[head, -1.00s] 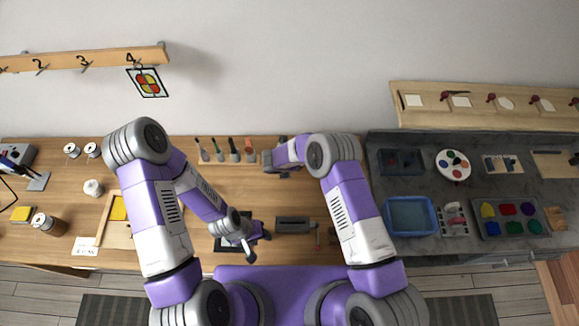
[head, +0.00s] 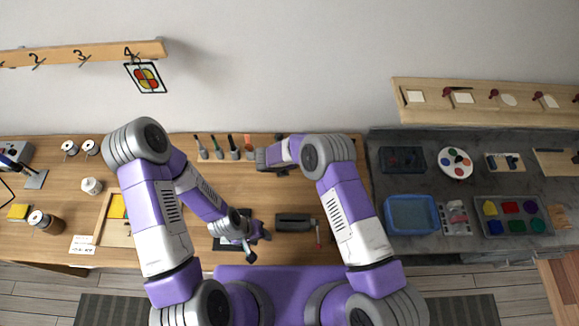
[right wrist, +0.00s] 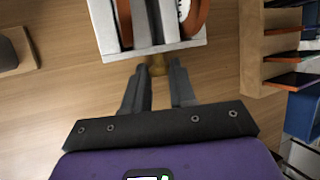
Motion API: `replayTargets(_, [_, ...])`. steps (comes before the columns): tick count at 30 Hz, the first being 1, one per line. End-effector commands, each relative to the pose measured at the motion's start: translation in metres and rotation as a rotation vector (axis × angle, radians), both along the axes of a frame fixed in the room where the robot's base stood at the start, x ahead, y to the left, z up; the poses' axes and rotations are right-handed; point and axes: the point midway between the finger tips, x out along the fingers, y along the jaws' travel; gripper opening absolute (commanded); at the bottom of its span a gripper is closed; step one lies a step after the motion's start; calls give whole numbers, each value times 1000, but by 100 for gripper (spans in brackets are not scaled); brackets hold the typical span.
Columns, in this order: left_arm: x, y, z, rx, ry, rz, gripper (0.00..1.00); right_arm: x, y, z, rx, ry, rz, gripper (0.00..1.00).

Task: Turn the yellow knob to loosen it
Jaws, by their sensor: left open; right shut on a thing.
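The yellow knob (right wrist: 157,66) shows in the right wrist view as a small brass-coloured piece at the near edge of a pale block (right wrist: 150,50) with dark slots and orange-brown curved parts. My right gripper (right wrist: 159,72) is shut on the knob, one finger on each side, so only a little of it shows. In the head view my right gripper (head: 264,160) is at the back middle of the wooden table; the knob cannot be made out there. My left gripper (head: 252,246) is open near the table's front edge, over a dark pad (head: 222,243), well apart from the knob.
Several upright tools (head: 217,147) stand left of my right gripper. A dark grey box (head: 295,222) lies in front, with a red-tipped tool (head: 318,232) beside it. A grey counter with a blue tray (head: 411,232) is at the right. Bare wood lies between.

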Motion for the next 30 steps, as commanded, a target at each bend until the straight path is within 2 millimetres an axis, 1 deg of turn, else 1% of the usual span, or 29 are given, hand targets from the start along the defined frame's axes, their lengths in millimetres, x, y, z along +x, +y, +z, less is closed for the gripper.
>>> replayTargets(1, [0,0,-4,0,0,0,43,0,1,-2,-12,0,0,0])
replayTargets(9, [0,0,-2,0,0,0,43,-1,1,0,-17,3,0,0])
replayTargets(10, [0,0,-2,0,0,0,43,-1,1,0,-17,3,0,27])
replayTargets(12, [0,0,-2,0,0,0,43,-1,1,0,-17,3,0,38])
replayTargets(15, [0,0,-2,0,0,0,43,-1,1,0,-17,3,0,51])
replayTargets(24, [0,0,-2,0,0,0,43,-1,2,2,-15,2,-1,51])
replayTargets(26, [0,0,-3,0,0,0,43,-3,4,7,-15,1,0,51])
replayTargets(30, [0,0,-5,0,0,0,43,-11,11,25,-15,1,2,51])
